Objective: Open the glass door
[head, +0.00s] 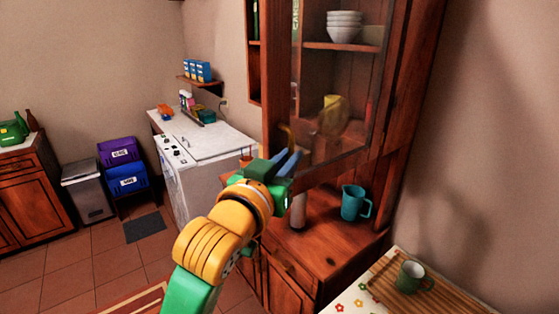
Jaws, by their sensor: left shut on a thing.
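The glass door (345,75) is a wood-framed pane on the upper part of the dark wood cabinet, right of centre in the head view. Its bottom rail slants over the counter. My left gripper (287,163) is shut on the door's lower left edge area; the gripper covers the exact grip point, and I see no handle clearly. How far the door stands from the cabinet is hard to tell. My right gripper is not in view.
White bowls (344,26) and a yellow jug (333,115) show behind the glass. A teal pitcher (355,203) stands on the cabinet's counter (325,243) below the door. A green mug (410,277) is on a board at the lower right. Tiled floor (60,280) is open at left.

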